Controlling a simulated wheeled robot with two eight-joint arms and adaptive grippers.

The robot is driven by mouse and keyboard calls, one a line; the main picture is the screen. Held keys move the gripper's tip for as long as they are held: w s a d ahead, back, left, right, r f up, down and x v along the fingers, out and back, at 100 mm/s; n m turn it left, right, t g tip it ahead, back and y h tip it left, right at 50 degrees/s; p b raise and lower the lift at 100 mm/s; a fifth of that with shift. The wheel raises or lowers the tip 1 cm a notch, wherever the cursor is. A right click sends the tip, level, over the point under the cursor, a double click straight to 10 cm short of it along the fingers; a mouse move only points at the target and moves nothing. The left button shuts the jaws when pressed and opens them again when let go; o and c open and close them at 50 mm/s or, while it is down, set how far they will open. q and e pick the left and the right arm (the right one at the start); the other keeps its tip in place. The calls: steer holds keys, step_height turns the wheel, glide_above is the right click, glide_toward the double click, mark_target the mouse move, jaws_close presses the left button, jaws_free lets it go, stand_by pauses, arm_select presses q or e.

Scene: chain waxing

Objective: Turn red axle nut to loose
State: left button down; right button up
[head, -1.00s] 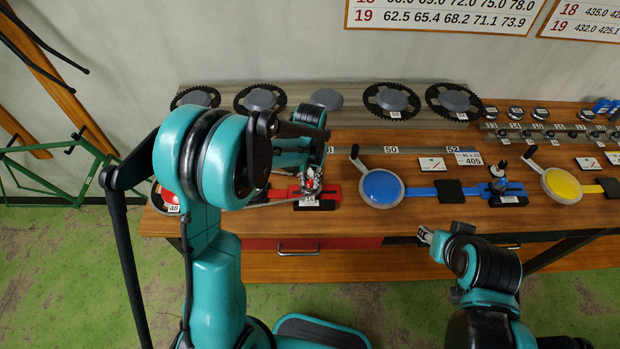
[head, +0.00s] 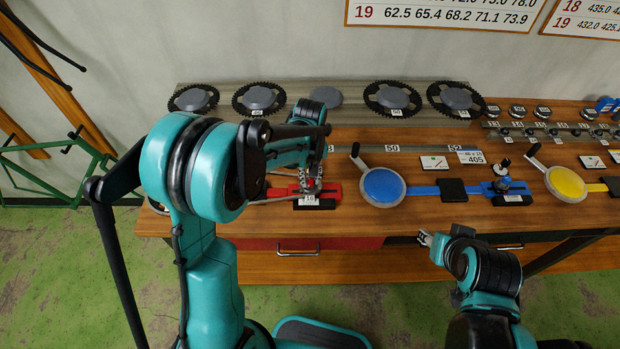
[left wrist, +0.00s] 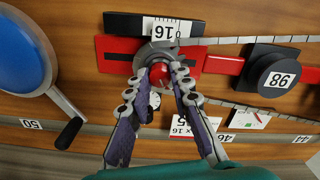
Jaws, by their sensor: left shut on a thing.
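The red axle nut (left wrist: 159,71) shows between the fingertips of my left gripper (left wrist: 162,68) in the left wrist view. The fingers are shut on it, one on each side, and cover part of it. It sits on the red slide (left wrist: 222,63), beside a black block labelled 16. In the head view my left gripper (head: 311,180) is over the red station near the table's front edge, and I cannot make out the nut there. My right gripper (head: 431,239) hangs in front of the table, away from the red station; its jaws are too small to judge.
The blue disc with a crank (head: 383,187) stands to the right in the head view. Several chainrings (head: 392,98) line the back rail.

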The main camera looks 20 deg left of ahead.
mark_target(310, 180)
arm_select(q)
steer(key=n+b, duration=0.1)
steer(key=n, duration=0.5)
steer(key=n+b, duration=0.1)
steer(key=n, duration=0.5)
steer(key=shift+n, duration=0.3)
stand_by(0.4)
steer(key=c, duration=1.3)
jaws_free()
steer(key=shift+c, duration=0.2)
step_height(310, 180, up, 12)
